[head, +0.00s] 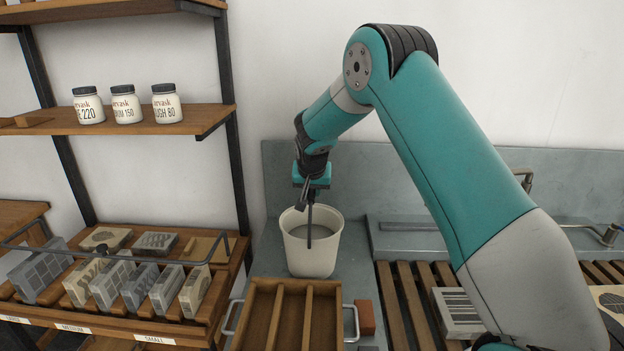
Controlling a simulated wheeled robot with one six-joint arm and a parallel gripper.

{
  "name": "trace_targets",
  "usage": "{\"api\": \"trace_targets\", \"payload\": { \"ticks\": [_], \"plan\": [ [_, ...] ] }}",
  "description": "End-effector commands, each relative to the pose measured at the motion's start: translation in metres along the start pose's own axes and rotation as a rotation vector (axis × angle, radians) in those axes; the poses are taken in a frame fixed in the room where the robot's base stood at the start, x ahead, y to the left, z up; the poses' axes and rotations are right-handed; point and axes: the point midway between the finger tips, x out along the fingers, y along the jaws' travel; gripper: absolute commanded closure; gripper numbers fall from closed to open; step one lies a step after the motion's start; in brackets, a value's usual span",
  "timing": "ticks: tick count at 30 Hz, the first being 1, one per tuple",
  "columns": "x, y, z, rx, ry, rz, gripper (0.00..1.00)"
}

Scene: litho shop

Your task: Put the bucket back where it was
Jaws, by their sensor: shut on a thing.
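The bucket (313,262) is a cream-white, open-topped pail with grey inside, upright at or just above the grey counter; I cannot tell if its base touches. My gripper (311,186) is directly above it, pointing down. It is shut on a dark upright strip (309,222), which looks like the bucket's handle seen edge-on, running down to the near rim. The fingertips are small and partly hidden by the wrist.
A wooden divided tray (262,312) with metal handles is just in front of the bucket, a reddish block (365,317) beside it. A slatted rack (401,300) lies right. Shelves with jars (125,106) and stone blocks (139,287) stand left. A grey backsplash (380,172) is behind.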

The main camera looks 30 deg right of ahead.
Motion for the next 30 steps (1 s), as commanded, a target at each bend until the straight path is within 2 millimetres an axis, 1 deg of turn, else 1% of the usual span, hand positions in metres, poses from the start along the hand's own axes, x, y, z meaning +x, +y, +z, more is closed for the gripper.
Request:
{"api": "trace_targets", "payload": {
  "ticks": [1,6,9,20,21,23,24,30],
  "plan": [
    [0.002,0.0,-0.001,0.001,0.007,-0.002,1.0],
    [0.018,0.0,0.008,0.003,0.009,-0.003,1.0],
    [0.023,0.0,0.011,0.003,0.009,-0.003,1.0],
    [0.026,0.0,0.013,0.003,0.01,-0.004,1.0],
    [0.029,0.001,0.017,0.0,-0.002,0.001,0.7],
    [0.029,0.002,0.017,0.0,-0.002,0.001,0.57],
    [0.029,0.002,0.017,0.0,-0.002,0.001,0.52],
    [0.029,0.001,0.017,0.0,-0.002,0.001,0.52]
  ]
}}
